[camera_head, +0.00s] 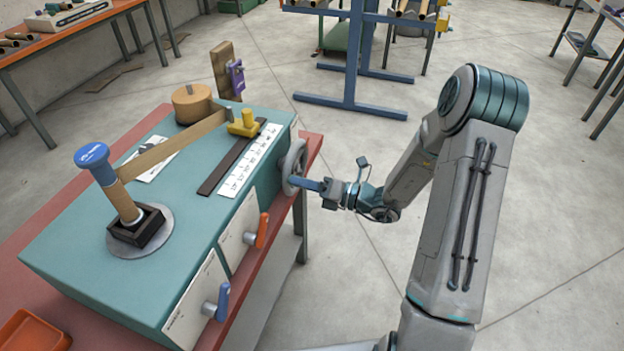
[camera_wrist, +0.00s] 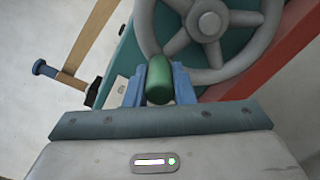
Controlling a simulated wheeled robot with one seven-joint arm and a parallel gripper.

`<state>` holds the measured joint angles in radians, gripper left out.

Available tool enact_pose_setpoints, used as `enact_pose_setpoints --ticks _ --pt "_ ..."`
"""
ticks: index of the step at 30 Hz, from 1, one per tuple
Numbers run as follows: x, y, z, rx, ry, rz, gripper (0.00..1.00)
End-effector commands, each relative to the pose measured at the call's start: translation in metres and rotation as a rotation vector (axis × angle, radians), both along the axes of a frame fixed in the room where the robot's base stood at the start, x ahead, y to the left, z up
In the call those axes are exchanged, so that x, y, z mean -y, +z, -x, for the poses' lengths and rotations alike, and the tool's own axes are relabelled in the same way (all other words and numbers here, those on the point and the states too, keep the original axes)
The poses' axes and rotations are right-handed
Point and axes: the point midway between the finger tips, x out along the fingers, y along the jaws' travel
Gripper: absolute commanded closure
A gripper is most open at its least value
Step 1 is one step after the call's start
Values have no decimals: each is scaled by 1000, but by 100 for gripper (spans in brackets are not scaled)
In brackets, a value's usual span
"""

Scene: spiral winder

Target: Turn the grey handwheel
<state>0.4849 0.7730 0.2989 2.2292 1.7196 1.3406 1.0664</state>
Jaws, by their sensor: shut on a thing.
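The grey handwheel (camera_head: 293,166) is mounted on the right side of the teal winder box (camera_head: 200,190). In the wrist view the grey spoked handwheel (camera_wrist: 208,22) fills the top, with a green handle (camera_wrist: 159,80) at its rim. My gripper (camera_head: 304,184) reaches the wheel from the right. In the wrist view my gripper's blue fingers (camera_wrist: 160,85) stand on either side of the green handle and are shut on it. The handle is hidden in the head view.
An orange lever (camera_head: 262,231) and a blue lever (camera_head: 221,302) stick out from the box's front. A blue-topped mandrel (camera_head: 108,180) carries a tan strip from a spool (camera_head: 191,103). An orange tray (camera_head: 34,332) lies at lower left.

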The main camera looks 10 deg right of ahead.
Motion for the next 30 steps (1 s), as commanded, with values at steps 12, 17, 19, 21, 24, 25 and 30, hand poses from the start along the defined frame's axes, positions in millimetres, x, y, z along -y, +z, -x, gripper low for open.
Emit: enact_pose_setpoints --ticks 12,17,19,21,24,25,30 --pt "0 -2 2 -6 2 -1 56" --pt "0 -1 1 -4 0 0 56" --pt "1 -1 1 -4 0 0 56" --pt "2 -1 1 -3 -1 -1 56" --pt "8 -1 3 -3 -3 1 56" --pt "12 -1 5 -3 -3 1 56" --pt "42 -2 19 -3 -7 1 56"
